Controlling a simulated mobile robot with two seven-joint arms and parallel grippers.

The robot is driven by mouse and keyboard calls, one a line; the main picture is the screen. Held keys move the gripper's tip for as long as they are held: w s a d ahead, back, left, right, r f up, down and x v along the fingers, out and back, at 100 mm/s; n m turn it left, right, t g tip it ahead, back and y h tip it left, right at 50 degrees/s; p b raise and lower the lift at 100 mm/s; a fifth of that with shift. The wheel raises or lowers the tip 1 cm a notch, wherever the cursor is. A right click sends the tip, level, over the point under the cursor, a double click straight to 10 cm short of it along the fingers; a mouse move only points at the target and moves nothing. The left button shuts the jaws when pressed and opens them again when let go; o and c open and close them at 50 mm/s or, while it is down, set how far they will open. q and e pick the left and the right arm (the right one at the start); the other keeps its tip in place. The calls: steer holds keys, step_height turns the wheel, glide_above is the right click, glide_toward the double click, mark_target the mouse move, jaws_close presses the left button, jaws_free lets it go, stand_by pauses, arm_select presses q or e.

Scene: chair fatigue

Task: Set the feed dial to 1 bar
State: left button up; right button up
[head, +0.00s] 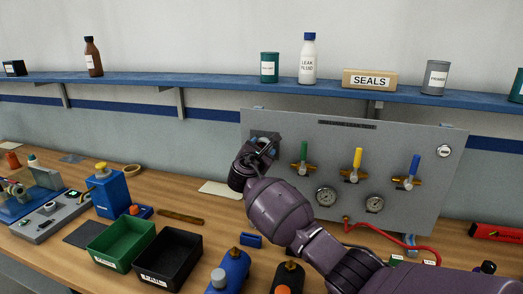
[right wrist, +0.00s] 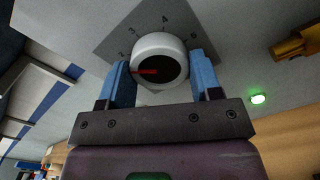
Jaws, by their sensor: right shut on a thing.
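The feed dial (right wrist: 160,58) is a round white knob with a dark face and a red pointer line. It sits on a grey scale plate (right wrist: 113,37) whose numbers I partly read, with 2, 3 and 4 running up from the left. The red line points left, a little below the 2; any mark there is hidden by a finger. My right gripper (right wrist: 160,80) is shut on the dial, one blue finger on each side. In the head view my right gripper (head: 262,148) is at the panel's upper left and mostly hides the dial. My left gripper is not in view.
The grey panel (head: 335,140) carries green (head: 304,151), yellow (head: 357,158) and blue (head: 413,166) valve handles right of my gripper, with gauges (head: 326,195) below. A green light (right wrist: 258,99) glows nearby. Green (head: 122,238) and black (head: 168,260) bins stand on the bench.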

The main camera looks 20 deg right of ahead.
steer(key=shift+n, duration=3.8)
steer(key=o, duration=0.9)
steer(key=shift+s, duration=0.1)
steer(key=b+v, duration=0.1)
steer(key=v, duration=0.9)
steer(key=shift+s+a, duration=0.25)
steer(key=shift+s, duration=0.05)
